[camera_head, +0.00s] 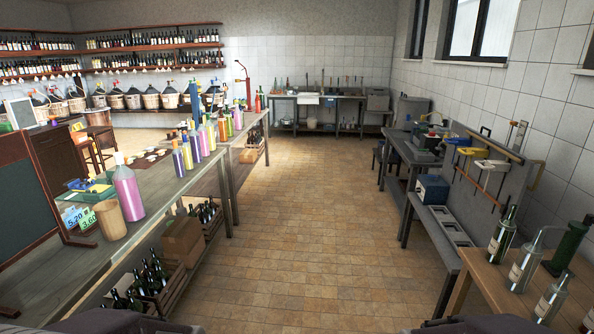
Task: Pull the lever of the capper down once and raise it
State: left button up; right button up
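A red upright device with an arm at its top (244,82) stands at the far end of the left counter; it looks like a lever capper, but it is small and far off. Only dark parts of my own arms show at the bottom edge. Neither gripper's fingers are in view.
A tiled aisle (300,215) runs clear ahead between the left counter (160,196) and the right-hand benches. A wooden table (490,285) with several bottles is close at right. Crates of bottles (160,285) stand under the left counter. A sink bench (318,97) is at the back.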

aim_at(214, 87)
jog(key=i+z, duration=0.1)
jog(key=i, duration=3.85)
jog(key=i+l+u, duration=0.15)
jog(key=i, duration=1.25)
jog(key=i+l+u, duration=0.15)
jog(key=i, duration=0.55)
jog(key=i+l+u, duration=0.2)
jog(key=i+u, duration=0.25)
jog(key=i+l+u, duration=0.3)
jog(key=u, duration=0.2)
jog(key=i+l+u, duration=0.6)
jog(key=l+u, duration=0.3)
jog(key=i+l+u, duration=0.1)
jog(key=l+u, duration=0.4)
jog(key=l, duration=0.2)
jog(key=l+u, duration=0.3)
jog(key=l, duration=0.45)
